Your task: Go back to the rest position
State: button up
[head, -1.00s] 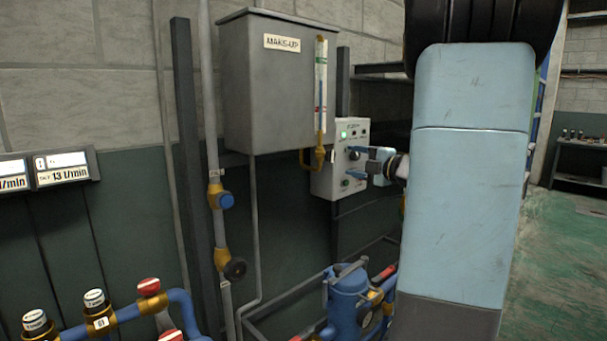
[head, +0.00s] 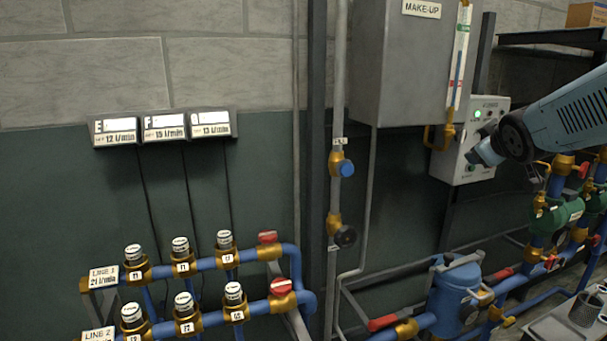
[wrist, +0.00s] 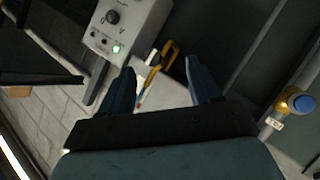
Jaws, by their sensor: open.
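My gripper (wrist: 163,85) shows in the wrist view with its two dark blue fingers spread apart and nothing between them. In the head view my light blue arm reaches in from the right edge, and its end is beside the grey control box; the fingers are mostly hidden there. The control box (head: 466,150) has a lit green lamp and knobs. It also shows in the wrist view (wrist: 133,20), beyond the fingertips at the upper left. I cannot tell the exact gap between my gripper and the box.
The grey make-up tank (head: 395,70) hangs on the wall left of the control box. Blue pipes with several valves (head: 234,295) run along the lower left. A blue pump or filter body (head: 456,290) and more pipework stand below my arm. A mesh cup (head: 586,308) is at the lower right.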

jog(key=s+a+f+m+g+y, duration=0.2)
jog(key=s+a+f+g, duration=0.1)
jog(key=s+a, duration=0.5)
jog(key=s+a+f+m+g+y, duration=0.1)
jog(key=s+a+f+m+g, duration=0.2)
jog(key=s+a, duration=0.5)
jog(key=s+f+g, duration=0.1)
jog(key=s+f, duration=0.1)
jog(key=s, duration=0.1)
jog(key=shift+s+f+y, duration=0.3)
jog(key=shift+f+y, duration=0.05)
jog(key=shift+y, duration=0.05)
